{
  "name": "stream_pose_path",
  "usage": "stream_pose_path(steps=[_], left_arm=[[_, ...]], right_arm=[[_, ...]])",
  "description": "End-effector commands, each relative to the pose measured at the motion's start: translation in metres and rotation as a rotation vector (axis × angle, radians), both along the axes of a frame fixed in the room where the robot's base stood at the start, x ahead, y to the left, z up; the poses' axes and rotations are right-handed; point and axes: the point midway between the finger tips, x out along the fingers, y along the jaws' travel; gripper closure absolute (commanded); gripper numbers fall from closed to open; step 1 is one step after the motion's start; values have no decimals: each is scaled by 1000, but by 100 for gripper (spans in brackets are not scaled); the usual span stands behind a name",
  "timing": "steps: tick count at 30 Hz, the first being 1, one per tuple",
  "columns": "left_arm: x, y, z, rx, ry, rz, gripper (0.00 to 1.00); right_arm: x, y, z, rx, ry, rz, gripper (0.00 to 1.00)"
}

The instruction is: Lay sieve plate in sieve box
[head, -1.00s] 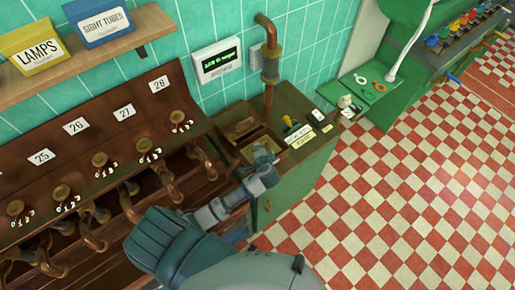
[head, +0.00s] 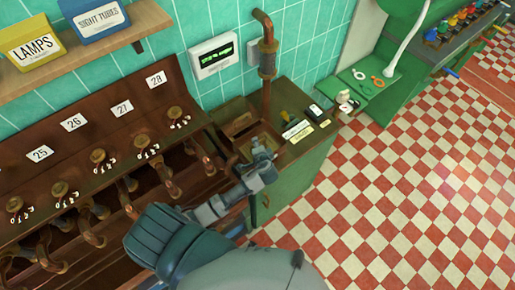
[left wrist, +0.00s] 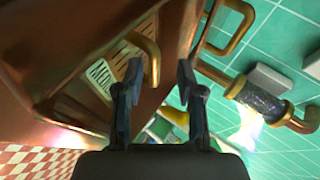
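My left gripper (head: 262,150) hangs over the right-hand end of the brown counter, beside the box-like openings (head: 238,125) in its top. In the left wrist view its two fingers (left wrist: 161,82) are apart, with nothing seen clamped between them. A bent brass handle (left wrist: 150,58) shows just beyond the left finger, in a recess of a copper-brown surface; I cannot tell whether the finger touches it. In the head view a pale yellowish patch beside the gripper may be the sieve plate, but the gripper partly hides it. My right gripper is not in view.
A copper pipe (head: 268,60) rises behind the counter. A row of copper spouts (head: 100,165) stands to the left. The checkered floor (head: 400,190) on the right is open.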

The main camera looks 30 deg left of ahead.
Motion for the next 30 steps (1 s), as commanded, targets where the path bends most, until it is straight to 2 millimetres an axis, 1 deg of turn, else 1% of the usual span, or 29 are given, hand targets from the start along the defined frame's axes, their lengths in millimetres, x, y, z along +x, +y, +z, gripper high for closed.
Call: stream_pose_path(steps=[2,5,12,18,22,30], left_arm=[[1,1,11,0,-3,-2,62],[-12,-10,18,-5,-2,-4,62],[-49,-41,48,-6,-2,-2,62],[-70,-59,65,-4,-1,0,62],[-76,-64,71,-3,0,0,62],[-77,-65,72,-2,0,1,62]], right_arm=[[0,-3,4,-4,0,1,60],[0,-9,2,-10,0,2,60],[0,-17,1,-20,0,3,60],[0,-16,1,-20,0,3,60],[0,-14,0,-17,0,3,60],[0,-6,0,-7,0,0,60]])
